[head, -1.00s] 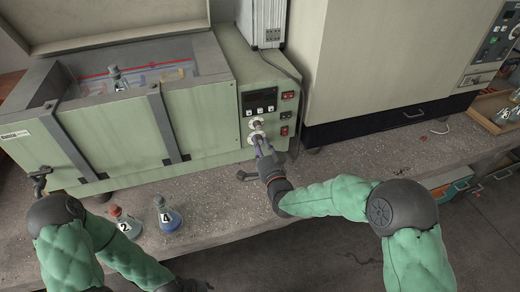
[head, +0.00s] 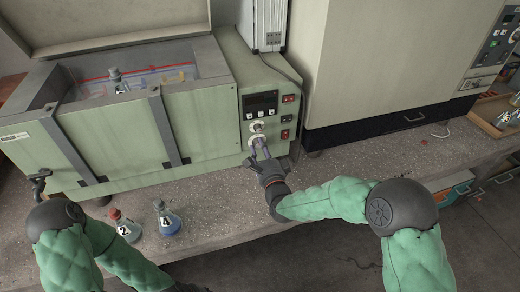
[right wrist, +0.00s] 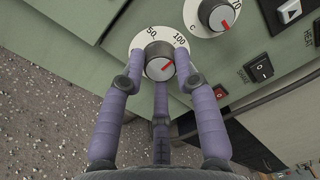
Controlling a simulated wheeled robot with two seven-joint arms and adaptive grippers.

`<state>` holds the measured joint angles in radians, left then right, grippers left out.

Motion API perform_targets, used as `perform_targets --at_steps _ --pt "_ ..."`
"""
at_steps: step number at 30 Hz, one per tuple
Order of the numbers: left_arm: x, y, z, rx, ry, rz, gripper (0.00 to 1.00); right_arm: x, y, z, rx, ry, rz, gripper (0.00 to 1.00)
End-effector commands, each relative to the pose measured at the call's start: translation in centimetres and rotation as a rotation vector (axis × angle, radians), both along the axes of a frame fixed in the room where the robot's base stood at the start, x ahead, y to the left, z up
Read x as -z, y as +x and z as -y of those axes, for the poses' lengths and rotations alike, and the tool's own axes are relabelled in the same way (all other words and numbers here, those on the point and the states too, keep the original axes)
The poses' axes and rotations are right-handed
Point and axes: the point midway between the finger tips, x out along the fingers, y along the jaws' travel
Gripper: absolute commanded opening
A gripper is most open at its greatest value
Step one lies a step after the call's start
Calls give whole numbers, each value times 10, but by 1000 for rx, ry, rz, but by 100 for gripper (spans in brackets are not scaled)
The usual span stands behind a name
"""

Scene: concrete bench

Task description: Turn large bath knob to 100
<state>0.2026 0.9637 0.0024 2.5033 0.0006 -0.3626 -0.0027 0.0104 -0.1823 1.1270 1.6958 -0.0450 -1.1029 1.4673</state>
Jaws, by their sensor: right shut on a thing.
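The green bath (head: 130,135) has a control panel with two knobs on its right front. My right gripper (head: 259,145) is at the lower knob. In the right wrist view the purple fingers (right wrist: 160,82) are shut around this grey knob (right wrist: 158,50). Its white dial (right wrist: 139,40) shows 50 at upper left and 100 at upper right. The knob's red mark points up and right, towards the 100 side; the exact reading is hard to tell. The other knob (right wrist: 217,13), on a dial showing 70, is above right. My left arm shows, but its gripper is out of view.
Red switches (head: 286,116) sit right of the knobs. A red-stoppered flask (head: 122,226) and a blue flask (head: 167,218) stand on the bench (head: 225,200) at the left. Another flask (head: 116,80) is in the bath. A large cabinet (head: 380,60) stands at right.

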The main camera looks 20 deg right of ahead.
Motion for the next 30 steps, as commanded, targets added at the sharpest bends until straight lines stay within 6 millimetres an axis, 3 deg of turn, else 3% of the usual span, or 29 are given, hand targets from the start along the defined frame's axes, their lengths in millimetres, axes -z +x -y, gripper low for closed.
perform_targets --at_steps 1,21,22,24,30 --pt "0 0 0 0 0 0 40 -7 3 6 15 20 14 0" --pt "0 0 0 0 0 0 40 -5 2 7 16 79 10 0" --pt "0 0 0 0 0 0 40 -5 2 7 15 79 9 37" --pt "0 0 0 0 0 0 40 -5 2 6 14 78 8 55" --pt "0 0 0 0 0 0 40 -2 1 3 8 76 2 55"
